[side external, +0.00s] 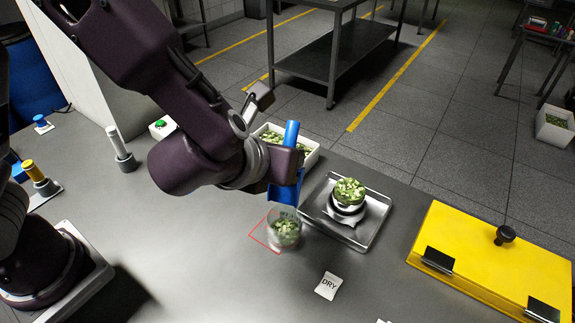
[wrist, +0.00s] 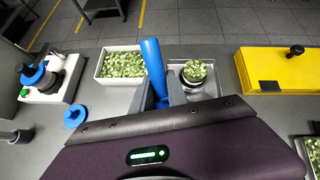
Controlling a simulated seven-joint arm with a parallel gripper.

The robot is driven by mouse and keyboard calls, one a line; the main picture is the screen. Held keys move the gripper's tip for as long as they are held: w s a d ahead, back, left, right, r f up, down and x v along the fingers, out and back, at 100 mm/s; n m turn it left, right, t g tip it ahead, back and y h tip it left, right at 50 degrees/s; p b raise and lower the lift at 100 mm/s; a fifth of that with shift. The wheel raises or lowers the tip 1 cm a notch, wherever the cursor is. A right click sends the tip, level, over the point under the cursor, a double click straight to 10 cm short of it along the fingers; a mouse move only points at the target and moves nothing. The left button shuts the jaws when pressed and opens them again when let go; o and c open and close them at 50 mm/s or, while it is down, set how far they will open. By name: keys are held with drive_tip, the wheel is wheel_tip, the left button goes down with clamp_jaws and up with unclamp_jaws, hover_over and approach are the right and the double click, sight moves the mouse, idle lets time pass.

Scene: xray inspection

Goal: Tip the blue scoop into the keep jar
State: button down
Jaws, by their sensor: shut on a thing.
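My gripper (side external: 284,166) is shut on the blue scoop (side external: 291,133). The scoop's handle stands up above the fingers, and its blue head hangs low just over the clear jar (side external: 285,230). The handle also shows between the fingers in the wrist view (wrist: 153,60). The jar stands on the table at a red outlined square and holds green and white pieces. I cannot tell whether anything is left in the scoop, as its inside is hidden. The jar is hidden in the wrist view.
Right of the jar is a metal tray (side external: 375,234) with a heaped bowl of green pieces (side external: 349,191). A white bin (wrist: 122,65) of pieces stands behind. A yellow case (side external: 480,250) is at right. A DRY card (side external: 328,286) lies in front. The front table is mostly clear.

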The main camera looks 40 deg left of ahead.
sight(298, 129)
drive_tip(key=shift+w+a+f+n+g, duration=0.1)
drive_tip(key=shift+a+f+n+g, duration=0.2)
drive_tip(key=shift+a+f+g, duration=0.65)
drive_tip(key=shift+w+d+r+g+h, duration=0.1)
drive_tip(key=shift+w+d+g+h, duration=0.1)
drive_tip(key=shift+w+g, duration=0.2)
drive_tip(key=shift+w+d+g+h, duration=0.1)
drive_tip(key=shift+w+g+h, duration=0.15)
drive_tip(key=shift+w, duration=0.15)
drive_tip(key=w+r+g, duration=0.1)
drive_tip(key=w+r+g+h, duration=0.1)
drive_tip(key=w+g, duration=0.1)
drive_tip(key=shift+w+a+r, duration=0.1)
drive_tip(key=shift+w+a, duration=0.05)
drive_tip(key=g, duration=0.2)
drive_tip(key=w+g+h, duration=0.1)
drive_tip(key=shift+w+a+r+g, duration=0.1)
drive_tip(key=shift+r+g, duration=0.2)
